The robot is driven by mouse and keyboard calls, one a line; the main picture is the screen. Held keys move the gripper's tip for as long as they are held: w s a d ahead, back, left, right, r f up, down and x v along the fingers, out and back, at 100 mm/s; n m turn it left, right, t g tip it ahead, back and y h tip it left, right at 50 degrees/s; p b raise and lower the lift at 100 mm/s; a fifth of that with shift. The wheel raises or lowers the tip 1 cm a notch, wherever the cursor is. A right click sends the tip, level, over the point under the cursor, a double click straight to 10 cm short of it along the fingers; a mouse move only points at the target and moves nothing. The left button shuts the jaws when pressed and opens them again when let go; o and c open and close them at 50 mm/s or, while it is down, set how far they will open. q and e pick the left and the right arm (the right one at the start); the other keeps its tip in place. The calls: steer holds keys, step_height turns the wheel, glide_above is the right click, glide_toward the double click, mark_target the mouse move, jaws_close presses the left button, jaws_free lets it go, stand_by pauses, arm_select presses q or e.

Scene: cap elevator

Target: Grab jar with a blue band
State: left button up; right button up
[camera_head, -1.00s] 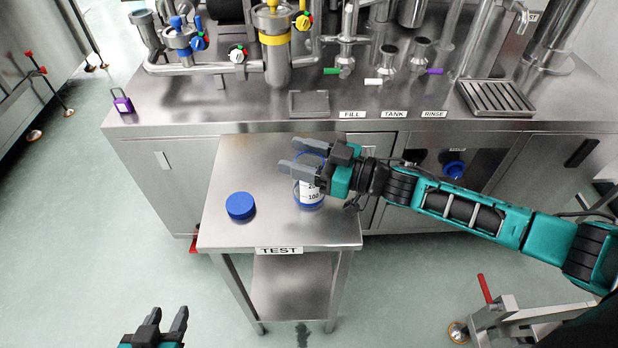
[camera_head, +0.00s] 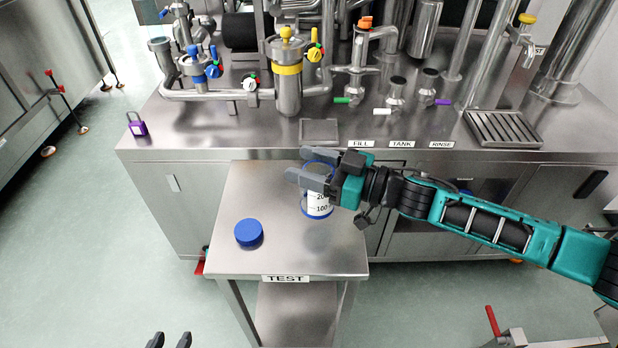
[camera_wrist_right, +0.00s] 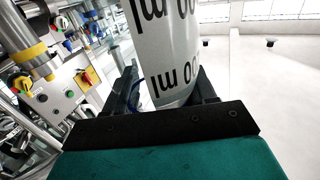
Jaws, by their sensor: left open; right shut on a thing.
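The clear jar (camera_head: 317,207) with a blue band and a white label with volume marks is upright over the small steel TEST table (camera_head: 225,262). My right gripper (camera_head: 310,172) is shut around its upper part, coming from the right. The fingers cover part of the jar. In the right wrist view the jar's label (camera_wrist_right: 168,45) fills the space between the fingers. Whether its base touches the table is hard to tell. My left gripper (camera_head: 169,341) shows only its fingertips at the bottom edge, apart and empty.
A blue cap (camera_head: 249,233) lies on the table left of the jar. Behind stands a steel counter (camera_head: 225,140) with pipes, valves and a drain grate (camera_head: 503,128). A purple padlock (camera_head: 137,125) is at its left corner.

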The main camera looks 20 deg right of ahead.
step_height(320, 180, up, 14)
steer(key=p, duration=0.1)
steer(key=shift+r, duration=0.25)
